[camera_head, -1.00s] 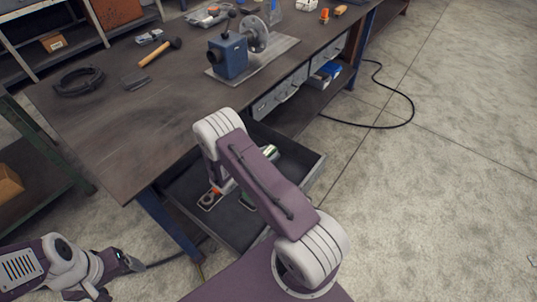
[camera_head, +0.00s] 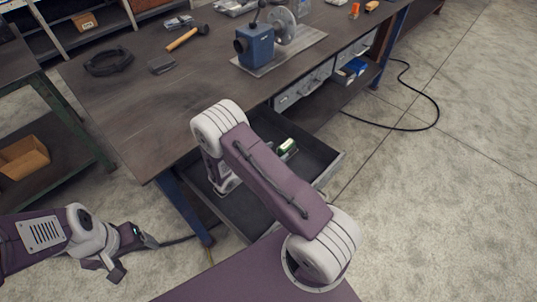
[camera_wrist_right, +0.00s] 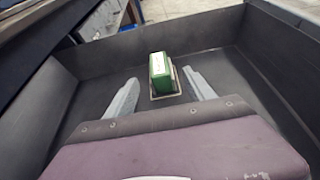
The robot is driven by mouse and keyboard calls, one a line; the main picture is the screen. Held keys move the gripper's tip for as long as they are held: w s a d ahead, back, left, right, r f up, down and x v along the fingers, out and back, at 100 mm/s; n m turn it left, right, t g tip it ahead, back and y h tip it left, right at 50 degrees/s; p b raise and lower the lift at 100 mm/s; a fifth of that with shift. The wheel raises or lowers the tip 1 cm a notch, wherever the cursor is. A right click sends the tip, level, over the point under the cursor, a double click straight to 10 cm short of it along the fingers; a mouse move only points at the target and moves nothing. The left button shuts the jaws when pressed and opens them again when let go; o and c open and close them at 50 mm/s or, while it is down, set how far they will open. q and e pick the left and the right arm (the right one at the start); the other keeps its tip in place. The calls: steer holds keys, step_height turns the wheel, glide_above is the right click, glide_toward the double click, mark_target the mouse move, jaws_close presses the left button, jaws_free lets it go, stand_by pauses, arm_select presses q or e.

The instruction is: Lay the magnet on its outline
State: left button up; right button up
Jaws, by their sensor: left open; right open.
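A green block (camera_wrist_right: 160,72) with a pale top stands in or over a pale-edged rectangle (camera_wrist_right: 172,85) on the dark drawer floor. I cannot tell whether this block is the magnet or whether the rectangle is its outline. In the head view a green and white block (camera_head: 288,147) shows near the drawer's far side. My right gripper (camera_wrist_right: 164,90) is open inside the drawer, its fingers apart on both sides in front of the block, not touching it. In the head view my right arm hides part of the drawer. My left gripper (camera_head: 136,257) is open and empty above the floor.
The open drawer (camera_head: 326,166) has raised walls around my right gripper. A black cable (camera_head: 436,105) lies on the floor at right.

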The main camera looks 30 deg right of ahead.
steer(key=v, duration=0.5)
steer(key=s+r+m+g+y, duration=0.25)
steer(key=s+m+g, duration=0.25)
steer(key=s+m, duration=0.25)
steer(key=s+a+r+m+t+y, duration=0.2)
steer(key=s+a+r+m+y, duration=0.3)
steer(key=a+m+y, duration=0.4)
steer(key=m+y, duration=0.1)
steer(key=m, duration=0.4)
steer(key=shift+s+a+y, duration=0.25)
steer(key=shift+s+y, duration=0.1)
steer(key=shift+s, duration=0.05)
